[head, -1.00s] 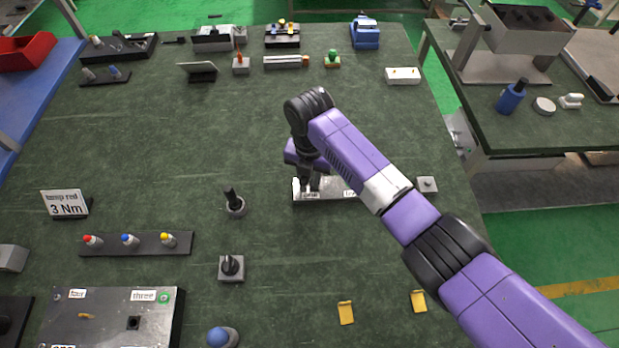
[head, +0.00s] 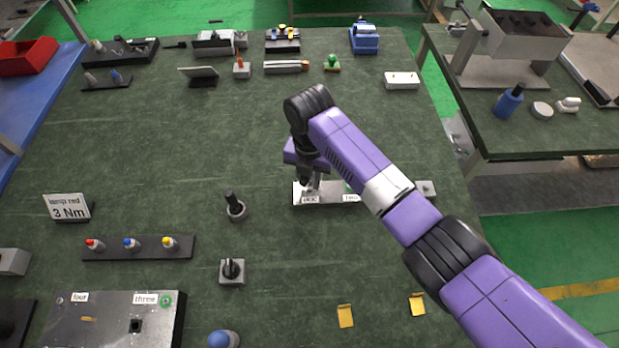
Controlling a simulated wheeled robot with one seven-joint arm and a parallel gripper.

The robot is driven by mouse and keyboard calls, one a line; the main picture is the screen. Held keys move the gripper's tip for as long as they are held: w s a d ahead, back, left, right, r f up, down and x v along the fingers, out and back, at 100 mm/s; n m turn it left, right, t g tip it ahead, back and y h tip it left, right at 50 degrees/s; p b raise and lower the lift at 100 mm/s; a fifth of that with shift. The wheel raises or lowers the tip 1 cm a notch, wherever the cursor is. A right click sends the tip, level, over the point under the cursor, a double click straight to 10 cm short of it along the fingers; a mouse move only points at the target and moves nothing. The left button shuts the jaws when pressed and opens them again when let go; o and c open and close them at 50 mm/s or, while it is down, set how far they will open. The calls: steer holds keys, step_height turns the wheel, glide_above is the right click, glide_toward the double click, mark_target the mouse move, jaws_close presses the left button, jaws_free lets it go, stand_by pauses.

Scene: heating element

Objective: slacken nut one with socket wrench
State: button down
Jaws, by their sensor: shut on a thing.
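A silver plate (head: 331,196) lies near the middle of the green table, with small white labels on its front edge. The left label seems to read "one" and the right one "two". My gripper (head: 310,182) points down over the left end of this plate, just behind the "one" label. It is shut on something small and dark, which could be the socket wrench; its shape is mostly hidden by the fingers. Nut one cannot be made out under the gripper. I cannot tell whether the held thing touches it.
Dark tools stand upright in a round holder (head: 236,208) and a square holder (head: 232,270) at left. A rack with red, blue and yellow caps (head: 137,245) and a "three/four" box (head: 115,318) are farther left. Two yellow tags (head: 345,316) lie in front.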

steer(key=shift+r, duration=2)
steer(key=shift+a, duration=0.1)
